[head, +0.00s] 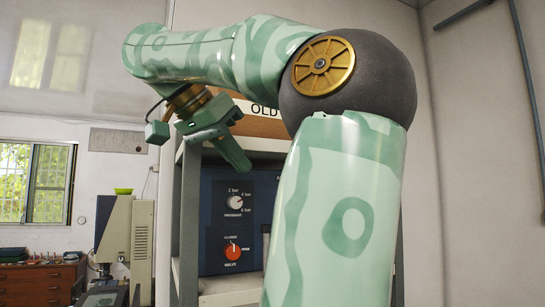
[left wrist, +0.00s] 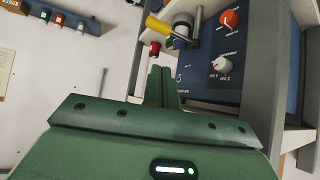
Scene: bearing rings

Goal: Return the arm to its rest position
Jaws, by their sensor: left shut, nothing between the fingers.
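My left arm rises from the bottom and bends over at a dark round elbow in the head view. My left gripper (head: 238,158) hangs at its end, pointing down and to the right, in front of a shelf rack. Its fingers are shut and empty. In the left wrist view, the green fingers of the left gripper (left wrist: 163,72) lie close together, beside a blue control panel (left wrist: 196,75) and apart from it as far as I can tell. My right gripper is in neither view.
The rack's grey post (head: 186,225) stands below the gripper. The blue panel has a white knob (head: 236,202) and a red valve knob (head: 232,251). An orange box marked "OLD" (head: 258,122) sits above, partly hidden. A machine (head: 115,230) and wooden drawers (head: 38,283) stand at the left.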

